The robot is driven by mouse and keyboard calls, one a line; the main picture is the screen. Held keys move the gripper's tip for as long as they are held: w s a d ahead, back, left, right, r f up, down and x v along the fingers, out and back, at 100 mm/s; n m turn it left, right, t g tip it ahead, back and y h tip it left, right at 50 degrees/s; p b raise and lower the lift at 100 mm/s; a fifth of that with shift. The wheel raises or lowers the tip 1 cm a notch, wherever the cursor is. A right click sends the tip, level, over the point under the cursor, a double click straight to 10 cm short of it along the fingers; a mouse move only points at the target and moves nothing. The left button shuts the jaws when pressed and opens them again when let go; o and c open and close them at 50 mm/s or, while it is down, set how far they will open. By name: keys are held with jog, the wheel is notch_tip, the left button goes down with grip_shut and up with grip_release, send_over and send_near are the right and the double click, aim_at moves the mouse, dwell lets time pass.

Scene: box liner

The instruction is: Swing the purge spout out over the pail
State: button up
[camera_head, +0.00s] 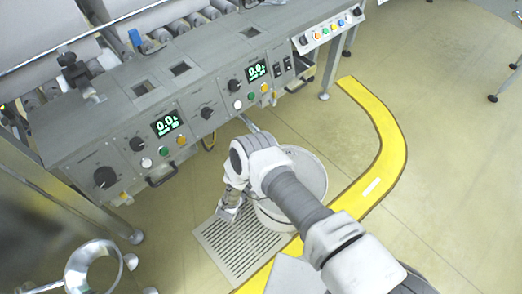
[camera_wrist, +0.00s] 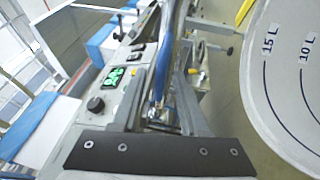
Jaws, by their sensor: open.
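The pail (camera_head: 313,172) is a large, light grey open vessel on the floor, partly hidden behind my arm in the head view. In the wrist view its wall (camera_wrist: 262,75) fills the right side, with 15 L and 10 L marks. A thin grey pipe (camera_head: 249,124), which looks like the purge spout, comes out below the machine's panel and disappears behind my arm. In the wrist view a metal bar with a blue part (camera_wrist: 162,68) stands between the fingers of my gripper (camera_wrist: 160,88). The fingers are apart; contact is unclear. In the head view my gripper (camera_head: 231,210) is low, left of the pail.
The machine's grey control panel (camera_head: 146,118), with knobs, buttons and green displays, runs along the back. A floor grate (camera_head: 235,252) lies beside the pail. Yellow floor tape (camera_head: 390,137) curves to the right.

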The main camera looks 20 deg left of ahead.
jog(key=s+a+f+p, duration=0.2)
jog(key=s, duration=1.5)
jog(key=shift+f+p, duration=0.3)
jog(key=shift+p, duration=0.1)
jog(key=shift+s+a, duration=0.1)
jog(key=shift+s, duration=0.1)
